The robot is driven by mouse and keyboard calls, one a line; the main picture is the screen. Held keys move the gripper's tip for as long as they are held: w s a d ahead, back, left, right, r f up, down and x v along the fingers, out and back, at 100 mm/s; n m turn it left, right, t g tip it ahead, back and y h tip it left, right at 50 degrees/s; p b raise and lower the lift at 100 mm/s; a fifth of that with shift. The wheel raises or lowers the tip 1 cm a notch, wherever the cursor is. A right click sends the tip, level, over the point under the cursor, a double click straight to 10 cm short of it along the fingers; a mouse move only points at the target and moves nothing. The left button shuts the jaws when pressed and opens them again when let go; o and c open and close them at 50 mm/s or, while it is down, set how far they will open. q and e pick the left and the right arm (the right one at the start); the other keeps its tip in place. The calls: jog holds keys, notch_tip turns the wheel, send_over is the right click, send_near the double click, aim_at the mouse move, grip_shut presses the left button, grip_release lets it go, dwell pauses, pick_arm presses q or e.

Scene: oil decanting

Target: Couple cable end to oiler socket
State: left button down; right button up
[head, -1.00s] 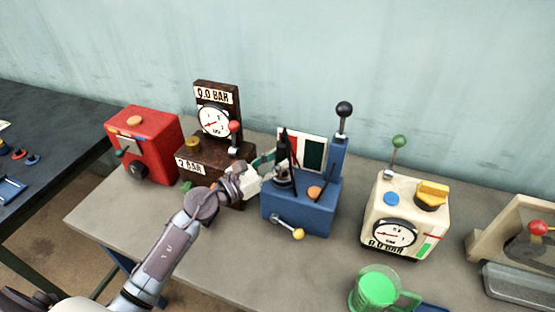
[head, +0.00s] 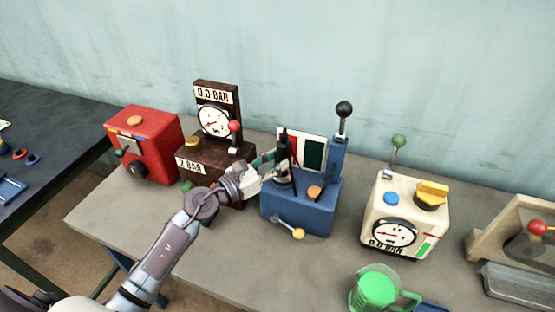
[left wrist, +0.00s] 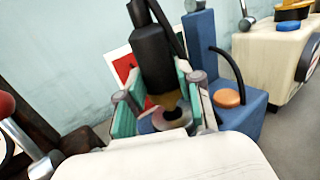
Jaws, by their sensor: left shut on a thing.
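My left gripper (head: 268,168) reaches over the blue machine (head: 312,208) and is shut on the black cable end (left wrist: 156,55). In the left wrist view the cable end is nearly upright between the teal finger pads, with a dark cable beside it and a brass-coloured tip at the bottom. The tip is at a round grey socket (left wrist: 178,118) on top of the blue machine. I cannot tell whether the tip is seated in it or just above. In the head view the fingers hide most of this spot. My right gripper is not in view.
A brown gauge unit (head: 215,155) with a red-knobbed lever stands close left of the gripper, and a red machine (head: 150,140) further left. A black-knobbed lever (head: 343,110) rises at the blue machine's back. Right are a cream gauge box (head: 405,215) and a green-filled jug (head: 376,287).

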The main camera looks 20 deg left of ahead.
aim_at(277, 177)
pick_arm(q)
jog(key=shift+f+b, duration=1.65)
jog(key=shift+f, duration=0.15)
jog(key=c, duration=0.7)
grip_release()
jog(key=shift+f, duration=0.1)
jog(key=shift+s, duration=0.15)
jog(key=v, duration=1.1)
jog(key=shift+s+a, duration=0.2)
jog(key=shift+s, duration=0.15)
